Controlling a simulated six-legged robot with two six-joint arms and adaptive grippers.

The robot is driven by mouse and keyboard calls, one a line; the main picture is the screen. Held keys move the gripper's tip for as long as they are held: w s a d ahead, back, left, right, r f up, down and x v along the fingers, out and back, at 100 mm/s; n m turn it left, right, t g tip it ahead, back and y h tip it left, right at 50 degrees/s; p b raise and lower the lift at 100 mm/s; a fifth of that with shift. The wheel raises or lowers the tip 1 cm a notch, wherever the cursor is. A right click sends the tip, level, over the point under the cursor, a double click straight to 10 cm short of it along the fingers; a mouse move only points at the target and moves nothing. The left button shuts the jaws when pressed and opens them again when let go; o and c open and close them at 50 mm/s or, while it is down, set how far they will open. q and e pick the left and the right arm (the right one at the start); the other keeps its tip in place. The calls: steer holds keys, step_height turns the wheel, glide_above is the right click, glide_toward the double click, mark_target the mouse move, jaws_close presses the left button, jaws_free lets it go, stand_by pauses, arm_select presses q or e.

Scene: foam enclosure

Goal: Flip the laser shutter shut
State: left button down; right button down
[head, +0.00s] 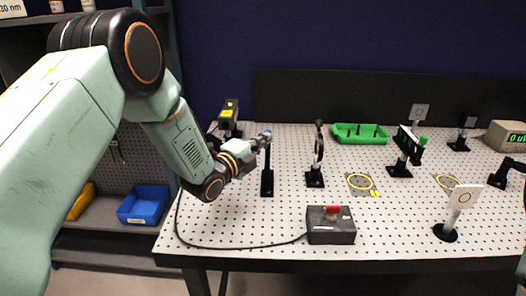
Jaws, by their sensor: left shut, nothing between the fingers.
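The laser (230,113), a dark box with a yellow label and a small orange light, stands at the back left of the perforated table. In front of it is a black post on a base (267,183), which looks like the shutter's stand. Its top is partly hidden by my left gripper (264,138), so I cannot tell how the shutter's flap stands. My left gripper is shut and empty at the post's top; whether it touches is unclear. Only a sliver of my right arm shows at the lower right edge; its gripper is out of view.
A dark control box (331,232) with a red switch sits at the front, its cable curving left. A round optic on a post (316,180) stands right of the shutter post. A green tray (360,140), other mounts and a white card (464,197) stand further right.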

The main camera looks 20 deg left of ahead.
arm_select(q)
steer(key=shift+w+a, duration=0.15)
steer(key=shift+w, duration=0.8)
arm_select(e)
steer(key=shift+w+f, duration=0.25)
steer(key=shift+w, duration=0.35)
arm_select(q)
steer(key=shift+a, duration=0.1)
arm_select(e)
steer(key=shift+a, duration=0.1)
